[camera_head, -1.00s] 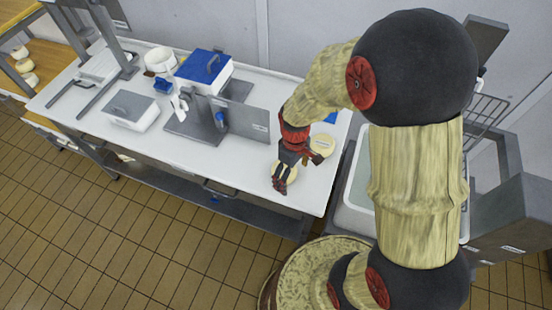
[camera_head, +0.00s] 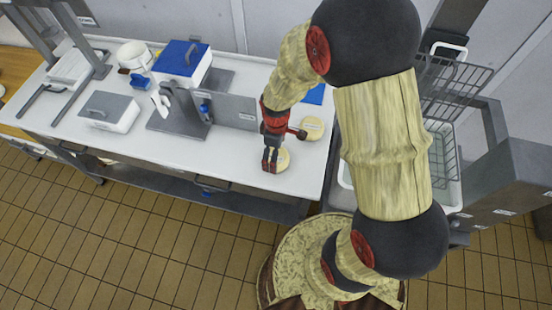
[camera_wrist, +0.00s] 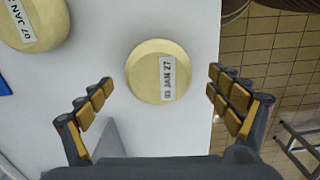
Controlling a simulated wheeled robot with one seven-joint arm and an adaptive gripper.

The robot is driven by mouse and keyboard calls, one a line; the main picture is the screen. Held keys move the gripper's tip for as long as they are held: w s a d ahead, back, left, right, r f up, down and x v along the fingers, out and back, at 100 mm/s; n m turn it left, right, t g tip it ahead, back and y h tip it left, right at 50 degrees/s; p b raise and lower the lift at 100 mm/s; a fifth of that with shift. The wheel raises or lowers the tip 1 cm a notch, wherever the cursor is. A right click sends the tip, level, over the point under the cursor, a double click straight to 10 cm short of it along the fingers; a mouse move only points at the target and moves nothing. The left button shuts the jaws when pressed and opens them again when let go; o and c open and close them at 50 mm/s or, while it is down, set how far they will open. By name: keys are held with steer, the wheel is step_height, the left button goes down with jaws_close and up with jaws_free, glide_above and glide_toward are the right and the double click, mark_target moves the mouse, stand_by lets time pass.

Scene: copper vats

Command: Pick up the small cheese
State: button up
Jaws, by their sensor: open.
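A small round pale-yellow cheese (camera_wrist: 157,71) with a date label lies flat on the white worktop. It shows in the head view (camera_head: 283,159) near the front right edge. A second round cheese (camera_wrist: 32,22) lies at the upper left in the wrist view, partly cut off, and looks larger there; in the head view (camera_head: 312,128) it is behind the first. My gripper (camera_wrist: 158,86) is open and empty, its fingers on either side of the nearer cheese in the picture, with no clear contact. In the head view my gripper (camera_head: 272,158) partly covers that cheese's left side.
The white worktop (camera_head: 235,160) is clear left of the cheeses. A grey metal stand (camera_head: 182,115), a blue-lidded box (camera_head: 183,62) and a grey-lidded box (camera_head: 109,111) stand further left. A sink with a wire rack (camera_head: 455,90) is at the right. A blue item (camera_head: 314,95) lies behind.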

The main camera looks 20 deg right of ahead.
step_height(320, 180, down, 4)
steer(key=shift+w+b, duration=0.15)
steer(key=shift+b, duration=0.2)
steer(key=shift+c, duration=1.3)
steer(key=shift+r, duration=0.1)
steer(key=c, duration=1.4)
